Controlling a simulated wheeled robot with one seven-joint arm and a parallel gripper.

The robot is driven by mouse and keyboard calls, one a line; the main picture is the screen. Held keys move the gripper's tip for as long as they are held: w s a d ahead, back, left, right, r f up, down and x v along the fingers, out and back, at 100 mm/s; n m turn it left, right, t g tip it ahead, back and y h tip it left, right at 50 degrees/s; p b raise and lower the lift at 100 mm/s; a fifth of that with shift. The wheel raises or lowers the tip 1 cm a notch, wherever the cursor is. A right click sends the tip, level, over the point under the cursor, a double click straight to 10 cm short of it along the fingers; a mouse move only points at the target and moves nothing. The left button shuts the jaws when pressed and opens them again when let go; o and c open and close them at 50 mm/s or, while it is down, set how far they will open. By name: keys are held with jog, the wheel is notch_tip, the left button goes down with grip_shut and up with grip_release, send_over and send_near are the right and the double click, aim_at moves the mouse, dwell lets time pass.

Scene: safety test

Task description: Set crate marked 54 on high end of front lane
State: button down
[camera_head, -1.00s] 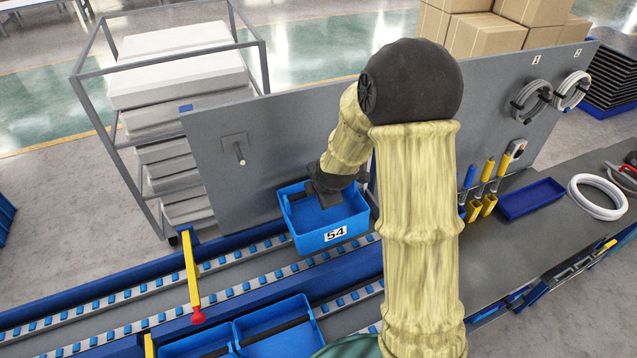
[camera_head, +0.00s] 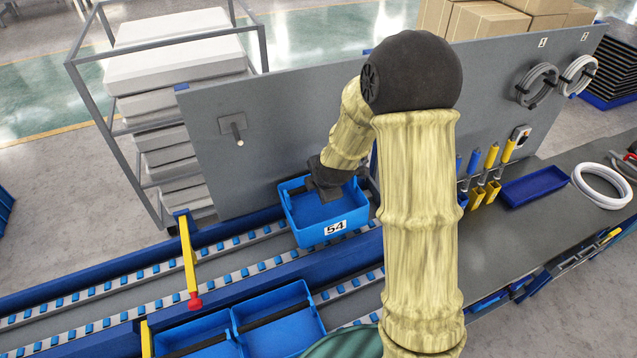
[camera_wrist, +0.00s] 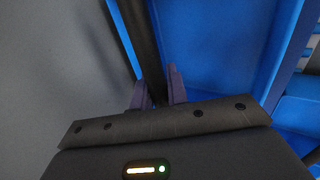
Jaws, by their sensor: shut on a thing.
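The blue crate marked 54 (camera_head: 333,228) is at the far roller lane (camera_head: 215,257), near the grey upright panel. It looks roughly level, and its white label faces me. I cannot tell whether it touches the rollers. My gripper (camera_head: 328,196) reaches down at the crate's far side. In the wrist view, my gripper's fingers (camera_wrist: 158,88) are shut around the dark bar (camera_wrist: 142,45) of the blue crate (camera_wrist: 205,50). The nearer roller lane (camera_head: 100,330) runs parallel, on my side of a blue rail.
Two blue crates (camera_head: 283,335) with dark bars stand in the nearer lane. The grey panel (camera_head: 262,130) stands close behind. A workbench (camera_head: 500,235) with tools is at right.

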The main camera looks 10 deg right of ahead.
jog(key=shift+f+b, duration=1.7)
jog(key=shift+f, duration=0.45)
jog(key=c, duration=1.3)
grip_release()
jog(key=a+b+v, duration=0.1)
jog(key=b+v, duration=0.1)
jog(key=v, duration=1.5)
jog(key=shift+d+r+b, duration=0.2)
jog(key=shift+d+b, duration=0.2)
jog(key=shift+d, duration=0.1)
jog(key=shift+s, duration=0.15)
